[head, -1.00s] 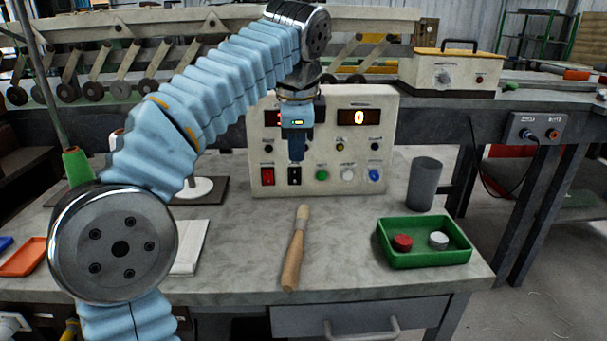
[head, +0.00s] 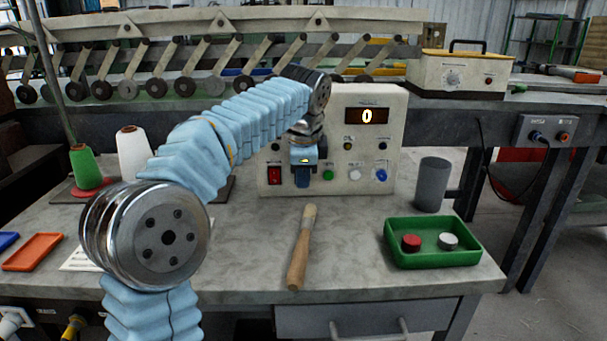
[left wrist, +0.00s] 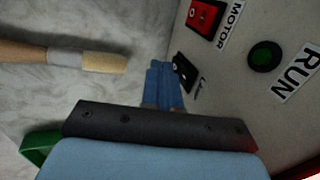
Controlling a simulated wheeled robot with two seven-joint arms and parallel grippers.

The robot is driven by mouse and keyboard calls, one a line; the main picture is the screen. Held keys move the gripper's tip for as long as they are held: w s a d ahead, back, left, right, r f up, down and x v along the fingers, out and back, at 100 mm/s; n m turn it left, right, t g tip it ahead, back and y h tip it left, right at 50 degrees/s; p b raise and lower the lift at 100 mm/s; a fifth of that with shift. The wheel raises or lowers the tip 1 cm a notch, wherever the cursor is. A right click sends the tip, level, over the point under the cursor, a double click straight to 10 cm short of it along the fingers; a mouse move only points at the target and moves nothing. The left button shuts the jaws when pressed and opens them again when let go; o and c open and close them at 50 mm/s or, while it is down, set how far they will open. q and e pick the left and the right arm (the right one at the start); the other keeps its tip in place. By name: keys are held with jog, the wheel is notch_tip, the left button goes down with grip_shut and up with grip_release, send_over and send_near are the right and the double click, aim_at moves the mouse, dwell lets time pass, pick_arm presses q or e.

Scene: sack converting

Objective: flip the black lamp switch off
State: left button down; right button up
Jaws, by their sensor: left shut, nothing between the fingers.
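The control panel (head: 335,105) stands upright at the back of the bench. In the left wrist view the black lamp switch (left wrist: 184,73) sits on the panel face beside a partly hidden label. My left gripper (head: 302,181) is shut and empty, low in front of the panel, and hides most of the black switch in the head view. In the left wrist view its blue fingertips (left wrist: 163,73) are right beside the switch; I cannot tell whether they touch it. The red motor switch (head: 274,175) is just left of the gripper. My right gripper is out of view.
A green run button (left wrist: 265,56) is near the black switch, with white and blue buttons further right. A wooden-handled tool (head: 301,250) lies in front of the panel. A grey cup (head: 432,185) and green tray (head: 435,257) stand at right.

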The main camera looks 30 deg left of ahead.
pick_arm(q)
jog(key=shift+w+a, duration=0.15)
jog(key=shift+w, duration=0.1)
jog(key=shift+w+f+b, duration=0.1)
jog(key=shift+f+b, duration=0.2)
jog(key=shift+b, duration=0.2)
jog(key=shift+a+r+t, duration=0.1)
jog(key=shift+r+t, duration=0.05)
jog(key=shift+t, duration=0.25)
jog(key=shift+w, duration=0.1)
jog(key=shift+r, duration=0.1)
jog(key=shift+r+p, duration=0.85)
jog(key=shift+p, duration=0.15)
